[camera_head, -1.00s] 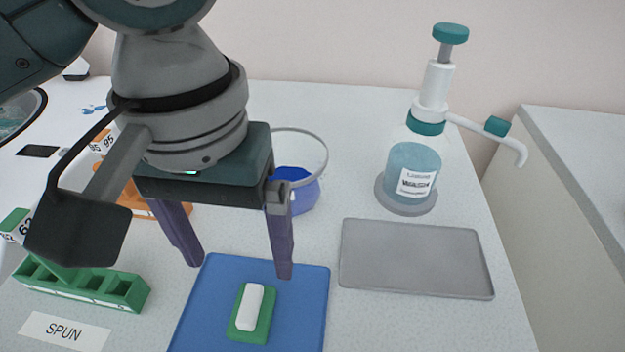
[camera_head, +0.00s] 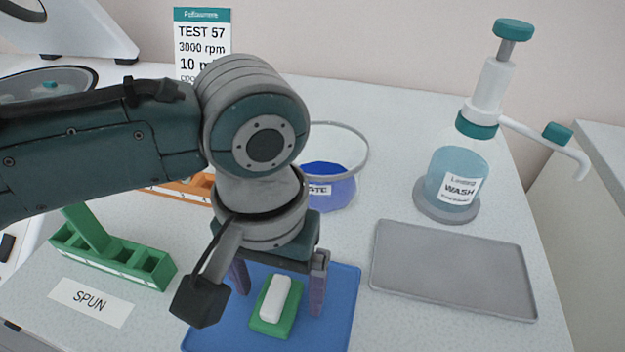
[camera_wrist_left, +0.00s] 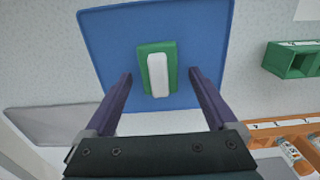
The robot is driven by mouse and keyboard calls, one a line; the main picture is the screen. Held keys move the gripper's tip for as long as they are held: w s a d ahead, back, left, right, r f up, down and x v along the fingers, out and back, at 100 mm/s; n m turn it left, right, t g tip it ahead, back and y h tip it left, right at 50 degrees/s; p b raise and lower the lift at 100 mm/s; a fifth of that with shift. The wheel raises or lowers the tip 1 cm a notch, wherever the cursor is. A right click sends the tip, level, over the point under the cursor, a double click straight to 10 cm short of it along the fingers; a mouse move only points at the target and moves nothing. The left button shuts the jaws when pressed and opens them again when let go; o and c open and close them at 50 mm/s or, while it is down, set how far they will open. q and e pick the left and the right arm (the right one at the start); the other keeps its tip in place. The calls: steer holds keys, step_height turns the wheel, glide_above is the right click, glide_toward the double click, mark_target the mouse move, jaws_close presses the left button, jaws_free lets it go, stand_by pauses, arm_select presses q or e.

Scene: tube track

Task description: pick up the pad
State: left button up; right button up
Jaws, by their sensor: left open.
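The pad is a green block with a white bar on top (camera_head: 275,305). It lies on a blue mat (camera_head: 340,300) at the front middle of the bench. In the left wrist view the pad (camera_wrist_left: 144,69) is near the middle of the mat (camera_wrist_left: 105,45). My left gripper (camera_head: 278,300) is open and empty, pointing down over the mat. In the left wrist view its two fingers (camera_wrist_left: 160,78) stand apart, one on each side of the pad, and neither appears to touch it. Its exact height above the mat is hard to tell. My right gripper is out of view.
A grey tray (camera_head: 455,275) lies right of the mat, with a wash bottle (camera_head: 455,180) behind it. A blue-filled bowl (camera_head: 335,185) stands behind my gripper. A green rack (camera_head: 120,258) and a SPUN label (camera_head: 90,302) are at the left, an orange rack (camera_head: 185,188) behind.

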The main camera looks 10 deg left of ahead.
arm_select(q)
jaws_close()
stand_by(0.6)
